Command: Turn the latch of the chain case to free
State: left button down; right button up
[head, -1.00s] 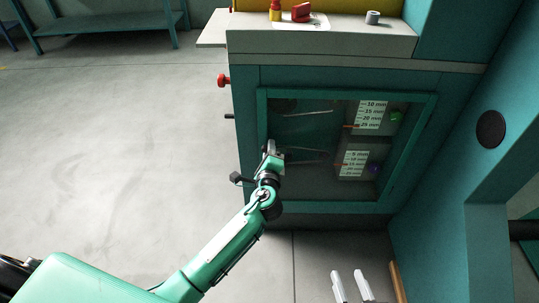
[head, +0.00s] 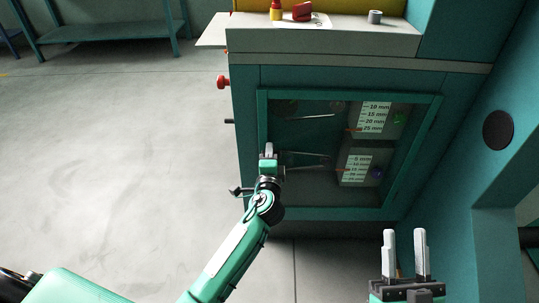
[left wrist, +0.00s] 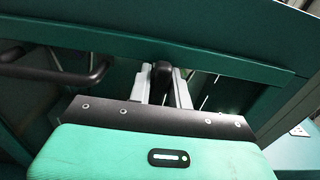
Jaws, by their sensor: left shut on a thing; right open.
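The chain case (head: 348,208) is a teal cabinet front with a framed window. My left gripper (head: 268,150) is at the left side of this frame. In the left wrist view the left gripper (left wrist: 163,84) is shut on a dark rounded latch handle (left wrist: 161,76), with one pale finger on each side. The latch is hidden behind the gripper in the head view, so I cannot read its angle. My right gripper (head: 404,248) is open and empty, low in front of the cabinet, with its two pale fingers pointing up.
Behind the window are two scale plates (head: 373,118) marked in mm, with green and purple knobs. A red knob (head: 223,82) sticks out on the cabinet's left side. A dark bar handle (left wrist: 60,72) shows in the left wrist view.

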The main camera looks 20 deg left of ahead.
pick_arm(q)
jog(key=c, duration=1.4)
grip_release()
jog(key=shift+o, duration=0.2)
jog(key=shift+s, duration=0.1)
jog(key=shift+s+d, duration=0.15)
jog(key=shift+s, duration=0.15)
jog(key=p+v, duration=0.1)
jog(key=v, duration=1.2)
pick_arm(e)
jog(key=f+g, duration=0.1)
jog(key=a+f+g, duration=0.1)
jog(key=f, duration=0.2)
jog(key=shift+w+a+f+g+h, duration=0.2)
jog(key=shift+w+g+h, duration=0.1)
jog(key=shift+g, duration=0.1)
